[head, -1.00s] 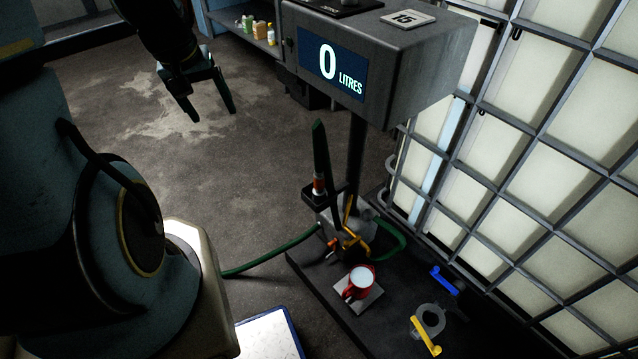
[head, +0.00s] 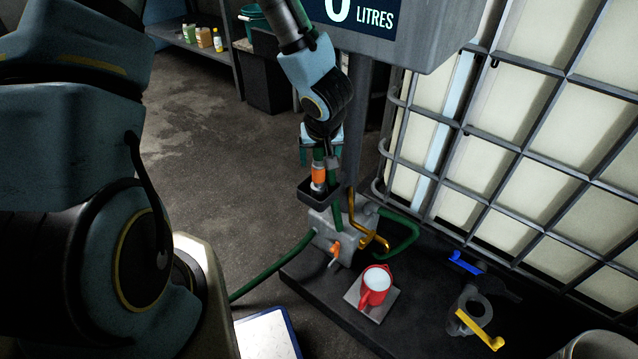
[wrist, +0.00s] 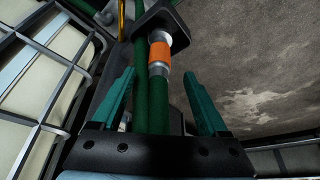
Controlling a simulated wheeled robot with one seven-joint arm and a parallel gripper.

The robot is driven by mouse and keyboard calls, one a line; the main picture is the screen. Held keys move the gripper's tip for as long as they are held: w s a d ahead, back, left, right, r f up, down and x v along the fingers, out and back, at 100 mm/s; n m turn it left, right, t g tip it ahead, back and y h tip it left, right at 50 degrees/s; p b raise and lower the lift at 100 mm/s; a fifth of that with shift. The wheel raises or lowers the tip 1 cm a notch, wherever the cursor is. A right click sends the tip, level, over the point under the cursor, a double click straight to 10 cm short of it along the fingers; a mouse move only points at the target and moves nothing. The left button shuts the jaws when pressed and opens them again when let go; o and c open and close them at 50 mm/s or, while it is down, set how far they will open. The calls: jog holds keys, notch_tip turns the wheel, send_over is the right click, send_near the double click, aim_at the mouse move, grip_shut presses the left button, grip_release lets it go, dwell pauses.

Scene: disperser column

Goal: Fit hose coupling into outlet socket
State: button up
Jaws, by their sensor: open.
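The hose coupling (head: 318,174) has an orange band between silvery ends and sits in a black holder (head: 309,192) on the dispenser column. It also shows in the wrist view (wrist: 160,51), with green hose running from it toward my gripper. My gripper (head: 321,152) is just above the coupling. In the wrist view my gripper's (wrist: 160,75) teal fingers are apart on either side of the green hose (wrist: 151,104), not closed on it. A grey ring-shaped fitting (head: 462,304) with a yellow lever (head: 480,330) lies at lower right; I cannot tell whether it is the outlet socket.
A blue lever (head: 465,262) is near the caged tank (head: 510,150). The column post (head: 358,130) is close to my gripper's right.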

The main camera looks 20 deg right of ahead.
aim_at(319, 169)
jog(key=shift+b+x, duration=0.55)
jog(key=shift+x, duration=2.9)
jog(key=shift+w+d, duration=0.1)
grip_shut()
